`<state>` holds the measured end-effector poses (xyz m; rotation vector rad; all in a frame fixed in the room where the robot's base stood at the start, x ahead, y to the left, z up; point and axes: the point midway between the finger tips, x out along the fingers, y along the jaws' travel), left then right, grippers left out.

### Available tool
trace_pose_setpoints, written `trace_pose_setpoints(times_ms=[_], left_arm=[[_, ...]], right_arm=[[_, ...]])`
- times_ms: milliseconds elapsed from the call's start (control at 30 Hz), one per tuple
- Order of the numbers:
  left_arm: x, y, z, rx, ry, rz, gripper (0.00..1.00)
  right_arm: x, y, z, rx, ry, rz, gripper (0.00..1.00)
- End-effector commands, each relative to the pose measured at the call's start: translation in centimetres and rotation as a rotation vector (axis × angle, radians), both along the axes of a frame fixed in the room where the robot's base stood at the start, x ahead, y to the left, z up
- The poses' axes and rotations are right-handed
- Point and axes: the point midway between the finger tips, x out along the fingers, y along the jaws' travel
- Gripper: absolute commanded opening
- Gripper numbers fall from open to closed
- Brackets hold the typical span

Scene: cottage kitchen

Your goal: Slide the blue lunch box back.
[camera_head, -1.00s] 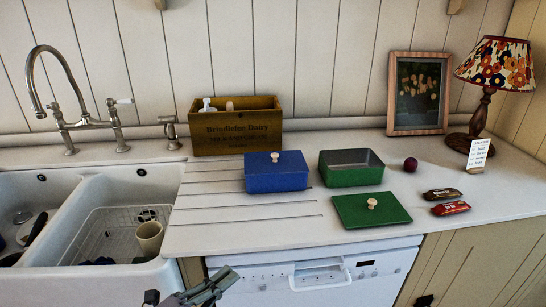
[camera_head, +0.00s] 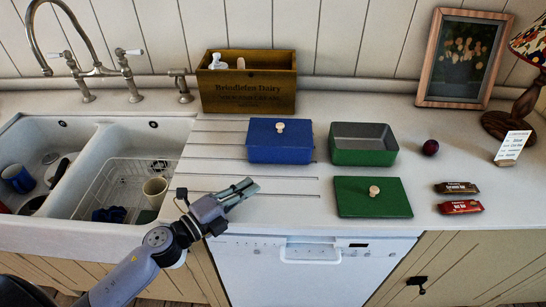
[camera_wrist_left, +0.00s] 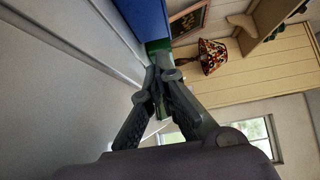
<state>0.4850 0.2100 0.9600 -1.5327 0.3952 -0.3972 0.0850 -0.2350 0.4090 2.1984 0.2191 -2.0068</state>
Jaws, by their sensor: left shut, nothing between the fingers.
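The blue lunch box (camera_head: 280,148), lidded with a pale round knob, sits on the counter (camera_head: 265,209) in front of the wooden crate. In the left wrist view part of the blue box (camera_wrist_left: 146,18) shows at the top. My left gripper (camera_head: 249,187) is shut and empty in the head view. It is over the grooved drainer, in front and left of the blue box, apart from it. In the left wrist view its fingers (camera_wrist_left: 156,72) are together. My right gripper is not in view.
An open green box (camera_head: 362,157) stands just right of the blue one, its green lid (camera_head: 372,210) in front. A wooden crate (camera_head: 248,93) is behind. A plum (camera_head: 430,147) and two wrapped bars (camera_head: 460,206) lie right. The sink (camera_head: 90,225) is left.

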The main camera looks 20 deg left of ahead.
Motion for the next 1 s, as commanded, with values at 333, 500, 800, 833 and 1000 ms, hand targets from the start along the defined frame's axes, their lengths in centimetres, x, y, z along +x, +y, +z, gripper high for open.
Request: trace_pose_setpoints(times_ms=[333,500,800,833,1000], left_arm=[[6.6,-3.6,0.5,-0.005,-0.002,0.001,0.0],[9.0,-3.0,0.2,-0.002,-0.001,0.002,0.0],[10.4,-2.5,0.1,-0.002,0.0,0.0,0.0],[10.4,-2.5,0.1,-0.002,0.0,0.0,0.0],[10.4,-2.5,0.1,-0.002,0.0,0.0,0.0]], right_arm=[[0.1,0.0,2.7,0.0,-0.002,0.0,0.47],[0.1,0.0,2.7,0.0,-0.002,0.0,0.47],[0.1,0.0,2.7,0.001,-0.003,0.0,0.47],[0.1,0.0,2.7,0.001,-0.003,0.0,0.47],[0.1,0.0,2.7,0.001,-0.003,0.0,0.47]])
